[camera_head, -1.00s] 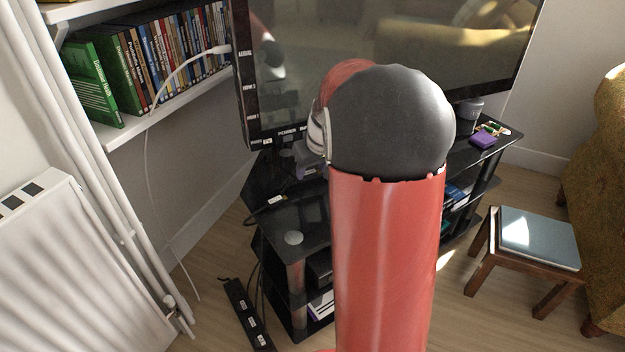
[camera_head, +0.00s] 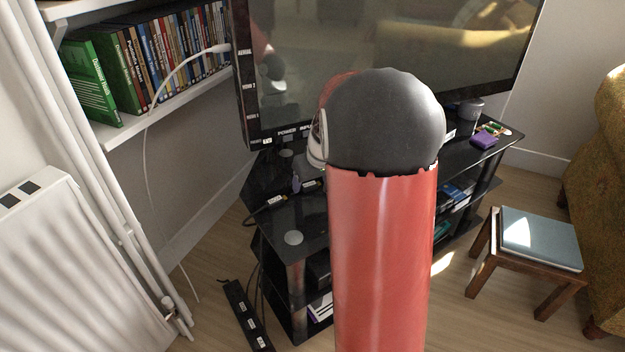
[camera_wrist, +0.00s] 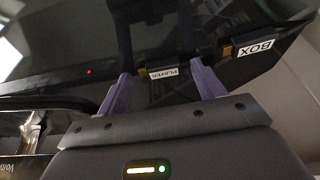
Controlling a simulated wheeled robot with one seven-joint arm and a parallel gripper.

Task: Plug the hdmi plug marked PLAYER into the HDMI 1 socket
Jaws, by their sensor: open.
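The plug marked PLAYER (camera_wrist: 163,73) has a dark body, a gold-coloured tip and a white label, upside down in the wrist view. It lies on the glossy black stand top between the two purple fingers of my gripper (camera_wrist: 160,69), which is open with gaps beside the plug. In the head view, one purple fingertip (camera_head: 296,183) shows above the stand; my arm hides the rest. The plug marked BOX (camera_wrist: 254,47) lies to the right in the wrist view. The HDMI 1 label (camera_head: 252,117) is on the television's left edge, below HDMI 2 (camera_head: 248,87); the socket opening is unclear.
The television (camera_head: 400,60) stands over the black glass stand (camera_head: 260,175). A white cable (camera_head: 150,150) hangs from the television's upper left past the bookshelf (camera_head: 140,118). A labelled power strip (camera_head: 247,315) lies on the floor. A stool (camera_head: 540,240) stands right.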

